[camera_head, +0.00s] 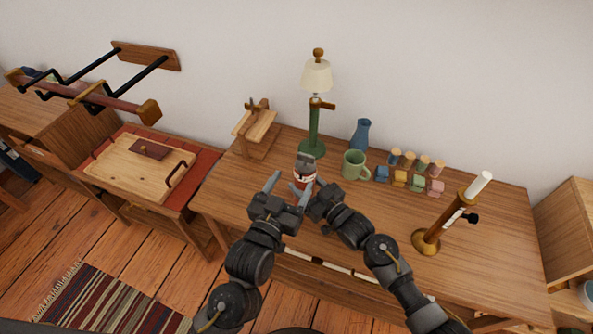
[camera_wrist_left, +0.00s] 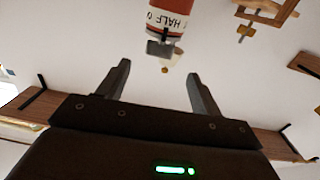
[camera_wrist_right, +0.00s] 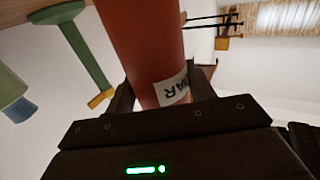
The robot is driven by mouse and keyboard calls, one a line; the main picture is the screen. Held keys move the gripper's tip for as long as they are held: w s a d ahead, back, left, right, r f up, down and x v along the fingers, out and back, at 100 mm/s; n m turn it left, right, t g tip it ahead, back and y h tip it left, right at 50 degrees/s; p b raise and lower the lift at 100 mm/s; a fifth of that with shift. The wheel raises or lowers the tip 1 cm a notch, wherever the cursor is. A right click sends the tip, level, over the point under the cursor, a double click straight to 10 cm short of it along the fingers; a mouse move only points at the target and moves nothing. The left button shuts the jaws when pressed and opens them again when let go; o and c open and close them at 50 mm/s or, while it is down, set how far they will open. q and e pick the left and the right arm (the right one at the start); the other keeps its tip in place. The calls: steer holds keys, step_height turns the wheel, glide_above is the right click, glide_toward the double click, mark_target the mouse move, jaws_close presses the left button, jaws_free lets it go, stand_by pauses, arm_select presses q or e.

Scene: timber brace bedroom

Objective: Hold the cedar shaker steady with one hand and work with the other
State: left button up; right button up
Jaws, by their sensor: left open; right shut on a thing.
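The cedar shaker (camera_head: 305,176) is a red-brown cylinder with a white lettered label and a grey top, near the table's left-middle part. My right gripper (camera_head: 313,187) is shut on it. In the right wrist view the red shaker body (camera_wrist_right: 142,45) stands between the fingers, with part of the label showing. My left gripper (camera_head: 284,187) is open and empty, just left of the shaker. In the left wrist view the shaker's label (camera_wrist_left: 172,18) and grey top (camera_wrist_left: 160,48) lie beyond the open fingertips, apart from them. The fingers hide the shaker's lower part.
A green lamp (camera_head: 314,130) and a wooden stand (camera_head: 257,125) stand behind. A green mug (camera_head: 354,165), a blue vase (camera_head: 361,134) and several small coloured blocks or jars (camera_head: 400,179) are to the right. A brass candlestick (camera_head: 428,240) stands farther right. The table's front middle (camera_head: 385,215) has bare room.

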arm_select(q)
steer(key=shift+s+a, duration=0.15)
steer(key=shift+s, duration=0.3)
arm_select(e)
steer(key=o, duration=1.1)
steer(key=shift+o, duration=0.2)
steer(key=shift+d, duration=0.1)
steer(key=v, duration=1.2)
